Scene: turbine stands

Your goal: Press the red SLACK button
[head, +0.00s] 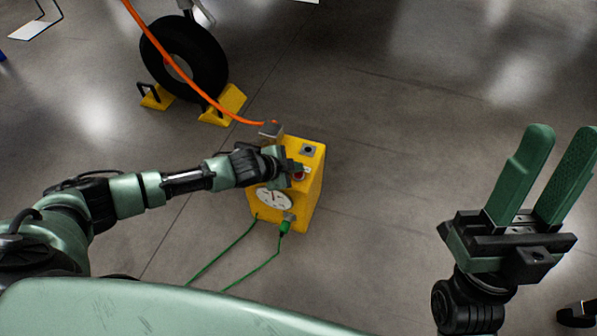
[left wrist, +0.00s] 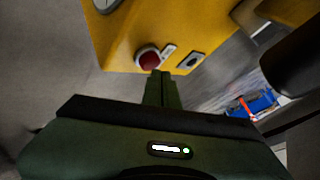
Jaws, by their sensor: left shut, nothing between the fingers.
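A yellow box (head: 308,190) stands on the floor, with a dial on its front face. Its red button (head: 299,176) is partly hidden behind my left gripper (head: 291,170) in the head view. The red button (left wrist: 149,60) shows clearly in the left wrist view, in a pale ring beside a small white label that I cannot read. My left gripper (left wrist: 159,76) is shut and empty, its tips just beside the button's lower edge in that view. I cannot tell whether they touch it. My right gripper (head: 557,150) is open and empty, far right of the box.
An orange hose (head: 190,83) runs to a grey connector (head: 271,129) at the box's back. A green cable (head: 255,268) leaves a green plug (head: 284,226) at its front. A black wheel (head: 205,62) with yellow chocks (head: 226,105) stands behind.

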